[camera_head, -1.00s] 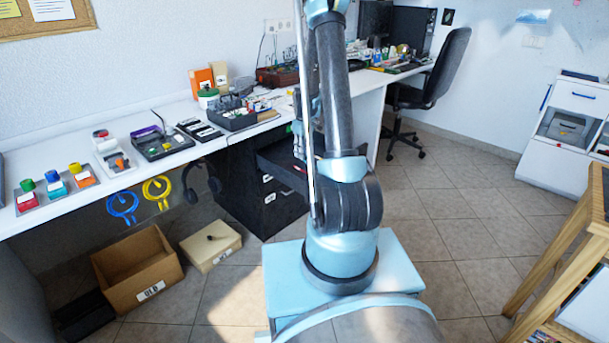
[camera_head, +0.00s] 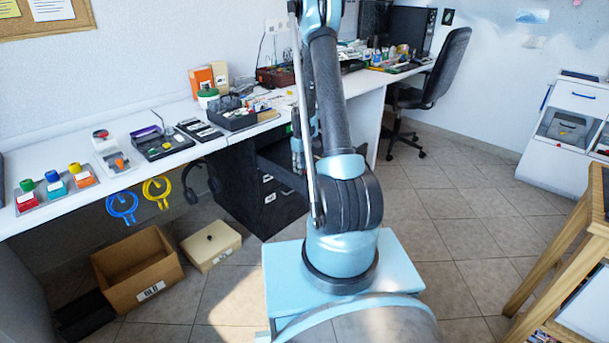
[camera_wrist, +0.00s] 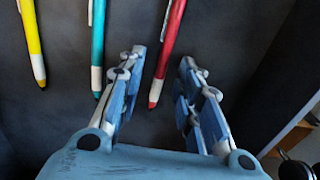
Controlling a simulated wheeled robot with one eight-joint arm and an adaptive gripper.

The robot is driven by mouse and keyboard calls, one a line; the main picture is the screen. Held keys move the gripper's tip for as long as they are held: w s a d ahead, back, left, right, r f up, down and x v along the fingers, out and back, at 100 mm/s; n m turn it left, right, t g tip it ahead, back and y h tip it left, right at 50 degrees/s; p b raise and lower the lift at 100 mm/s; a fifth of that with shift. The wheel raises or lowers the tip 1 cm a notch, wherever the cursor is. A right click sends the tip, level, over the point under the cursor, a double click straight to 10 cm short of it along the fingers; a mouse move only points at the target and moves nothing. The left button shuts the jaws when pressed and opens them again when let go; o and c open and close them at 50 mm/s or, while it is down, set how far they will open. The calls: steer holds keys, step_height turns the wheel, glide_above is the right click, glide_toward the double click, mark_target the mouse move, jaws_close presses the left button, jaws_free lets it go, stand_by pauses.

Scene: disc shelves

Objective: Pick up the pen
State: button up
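Three pens lie side by side on a dark surface in the wrist view: a yellow pen (camera_wrist: 32,42), a teal pen (camera_wrist: 98,45) and a red pen (camera_wrist: 168,50). Their upper ends run out of the picture. My gripper (camera_wrist: 163,62) is open and empty. The red pen's near end lies between its two fingers as seen from the wrist, apart from both. The teal pen is just outside the left finger. In the head view my gripper (camera_head: 297,152) is low beside the desk at the dark drawer unit, and the pens cannot be made out.
The dark drawer unit (camera_head: 258,200) stands under the white desk (camera_head: 150,115). A cardboard box (camera_head: 150,285) and a beige box (camera_head: 210,250) are on the floor at left. An office chair (camera_head: 440,75) stands at the back. A dark wall edge (camera_wrist: 285,80) rises right of my gripper.

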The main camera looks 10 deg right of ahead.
jaws_close()
steer(key=shift+r, duration=0.15)
